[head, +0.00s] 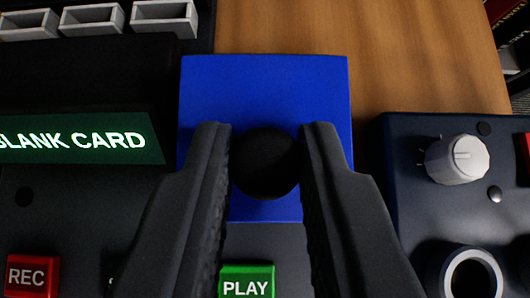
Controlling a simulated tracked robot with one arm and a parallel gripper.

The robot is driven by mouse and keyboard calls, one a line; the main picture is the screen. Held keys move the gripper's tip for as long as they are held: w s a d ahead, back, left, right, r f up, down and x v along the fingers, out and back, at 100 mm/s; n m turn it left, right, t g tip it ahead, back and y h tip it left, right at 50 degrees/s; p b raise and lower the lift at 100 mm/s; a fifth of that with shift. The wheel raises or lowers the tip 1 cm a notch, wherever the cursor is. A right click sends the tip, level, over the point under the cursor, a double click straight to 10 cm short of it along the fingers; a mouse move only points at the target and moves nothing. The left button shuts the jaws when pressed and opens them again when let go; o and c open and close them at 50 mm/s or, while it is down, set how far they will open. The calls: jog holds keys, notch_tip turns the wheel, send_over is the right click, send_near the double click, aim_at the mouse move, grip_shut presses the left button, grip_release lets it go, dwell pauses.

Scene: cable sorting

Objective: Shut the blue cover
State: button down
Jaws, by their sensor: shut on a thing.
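The blue cover (265,88) is a flat square panel in the upper middle of the head view. A round black knob (266,163) sits in front of its lower half. My gripper (266,150) is over the cover, one finger on each side of the knob, and is shut on it. The fingers hide parts of the cover's lower left and right edges. The picture does not show clearly how far the cover is tilted.
A dark panel at the left has a green "BLANK CARD" display (80,139), a red REC button (33,275) and a green PLAY button (246,281). A dark box with a white dial (457,159) stands at the right. Grey trays (93,20) line the top left. Bare wooden table (420,60) shows at upper right.

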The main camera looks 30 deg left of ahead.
aim_at(232, 220)
jog(key=f, duration=0.1)
jog(key=s+f, duration=0.1)
jog(key=shift+s+a+f+g, duration=0.1)
jog(key=shift+s+f+g, duration=0.2)
jog(key=shift+f+g, duration=0.1)
jog(key=c, duration=1.4)
grip_release()
jog(key=shift+o, duration=0.4)
jog(key=shift+s, duration=0.2)
jog(key=shift+f, duration=0.1)
jog(key=shift+s, duration=0.1)
jog(key=s+d+r+p, duration=0.1)
jog(key=s+d+r, duration=0.2)
jog(key=r, duration=0.3)
jog(key=s+d+r+t+p, duration=0.1)
jog(key=s+d+r, duration=0.2)
jog(key=r, duration=0.3)
jog(key=shift+s+d, duration=0.2)
jog(key=shift+s, duration=0.4)
jog(key=shift+r, duration=0.1)
